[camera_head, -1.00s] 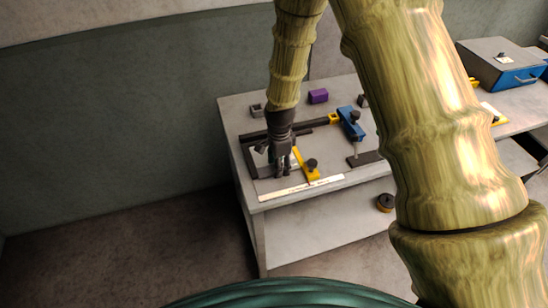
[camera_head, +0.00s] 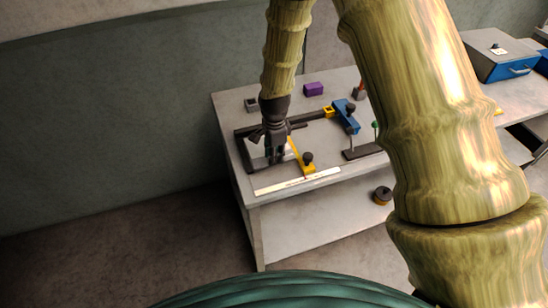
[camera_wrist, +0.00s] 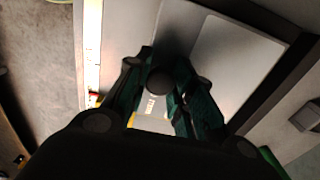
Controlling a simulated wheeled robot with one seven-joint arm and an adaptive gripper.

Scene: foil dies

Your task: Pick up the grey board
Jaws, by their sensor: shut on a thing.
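The grey board (camera_wrist: 237,65) is a flat pale plate with a rounded corner, right of my fingers in the wrist view. In the head view only a pale part of it (camera_head: 257,149) shows beside my gripper, inside a dark frame (camera_head: 241,152) on the workbench. My gripper (camera_head: 275,161) points down at the frame.
A yellow clamp (camera_head: 307,162) is close right of my gripper, with a white ruler (camera_head: 297,182) along the bench's front edge. A blue clamp (camera_head: 346,116), a purple block (camera_head: 313,89) and a small grey box (camera_head: 251,104) stand farther back. A blue box (camera_head: 497,56) is far right.

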